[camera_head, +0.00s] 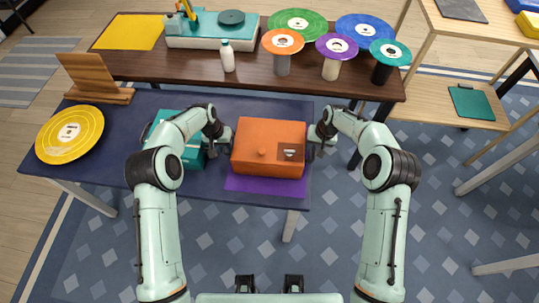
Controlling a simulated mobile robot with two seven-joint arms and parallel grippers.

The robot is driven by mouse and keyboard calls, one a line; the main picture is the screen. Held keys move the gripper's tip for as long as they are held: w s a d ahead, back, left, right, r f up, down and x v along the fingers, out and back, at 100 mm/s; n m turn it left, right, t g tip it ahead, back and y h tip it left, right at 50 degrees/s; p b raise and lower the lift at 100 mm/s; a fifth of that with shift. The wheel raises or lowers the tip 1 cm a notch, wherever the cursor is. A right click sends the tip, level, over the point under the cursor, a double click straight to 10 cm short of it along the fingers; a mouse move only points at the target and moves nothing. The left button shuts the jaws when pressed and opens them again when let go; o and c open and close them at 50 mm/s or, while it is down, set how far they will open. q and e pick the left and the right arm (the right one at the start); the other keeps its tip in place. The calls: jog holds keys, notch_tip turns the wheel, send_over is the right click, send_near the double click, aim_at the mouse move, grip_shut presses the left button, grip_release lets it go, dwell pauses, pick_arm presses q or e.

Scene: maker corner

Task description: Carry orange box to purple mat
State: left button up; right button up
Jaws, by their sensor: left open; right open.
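The orange box (262,138) sits over the purple mat (262,184) near the right end of the dark blue table. The mat shows along the box's front edge and at its lower sides; the rest is hidden under the box. I cannot tell whether the box touches the mat. My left gripper (222,138) is open at the box's left side. My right gripper (318,138) is open at its right side. The contact of the fingers with the box is too small to tell.
A teal box (192,157) stands left of the orange box, partly behind my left arm. A yellow disc (70,134) and a wooden stand (88,77) are at the table's left. A brown table (150,68) behind holds a turntable (212,30), a white bottle (227,57) and several coloured discs.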

jog(key=shift+a, duration=0.15)
jog(key=shift+r, duration=0.1)
pick_arm(q)
notch_tip(320, 180, up, 8)
jog(key=a, duration=0.1)
jog(key=shift+s+a, duration=0.15)
jog(key=shift+a, duration=0.05)
pick_arm(e)
notch_tip(320, 180, up, 12)
jog(key=s+d, duration=0.1)
jog(key=d, duration=0.1)
jog(key=shift+f, duration=0.2)
pick_arm(q)
jog(key=shift+f, duration=0.1)
pick_arm(e)
jog(key=shift+d, duration=0.1)
